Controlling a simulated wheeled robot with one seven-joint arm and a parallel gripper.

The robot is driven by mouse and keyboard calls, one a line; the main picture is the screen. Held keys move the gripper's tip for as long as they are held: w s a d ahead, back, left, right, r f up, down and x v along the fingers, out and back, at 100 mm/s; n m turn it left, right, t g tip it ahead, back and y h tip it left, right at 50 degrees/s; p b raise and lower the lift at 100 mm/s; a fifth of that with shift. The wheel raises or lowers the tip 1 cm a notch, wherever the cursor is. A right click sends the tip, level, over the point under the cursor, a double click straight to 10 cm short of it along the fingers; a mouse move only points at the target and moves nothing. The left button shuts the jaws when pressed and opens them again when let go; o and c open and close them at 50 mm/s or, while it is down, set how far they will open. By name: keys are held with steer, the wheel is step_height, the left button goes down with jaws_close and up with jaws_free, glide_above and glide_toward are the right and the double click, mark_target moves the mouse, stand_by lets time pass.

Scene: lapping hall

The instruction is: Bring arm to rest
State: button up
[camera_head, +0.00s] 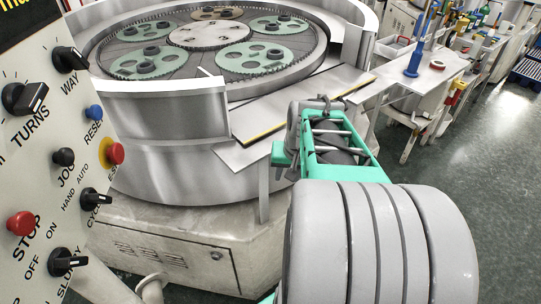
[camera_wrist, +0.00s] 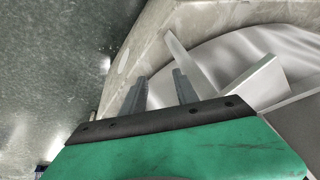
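My gripper (camera_wrist: 160,84) shows in the wrist view as two grey fingers standing apart, with nothing between them. It points toward the pale base and metal wall of the lapping machine. In the head view my arm reaches out from the lower right, its grey ribbed part nearest and its teal part beside the machine's side shelf (camera_head: 300,103). The fingers cannot be made out in the head view. The round lapping machine (camera_head: 160,115) has several green carriers on its top.
A control panel (camera_head: 50,160) with knobs and buttons stands close on the left. A workbench (camera_head: 425,75) with a blue stand (camera_head: 414,58) is at the back right. The green floor (camera_head: 500,170) is open on the right.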

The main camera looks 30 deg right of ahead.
steer(key=s+a+f+g, duration=0.2)
steer(key=s+f, duration=0.1)
steer(key=s, duration=0.3)
steer(key=w+a+r+n+t, duration=0.1)
steer(key=a+r+n, duration=0.1)
steer(key=a, duration=0.7)
steer(key=w+a+r+n+t, duration=0.1)
steer(key=a+r+n, duration=0.2)
steer(key=a, duration=0.6)
steer(key=shift+w+a+n+y, duration=0.25)
steer(key=shift+w+n+y, duration=0.15)
steer(key=shift+n, duration=0.8)
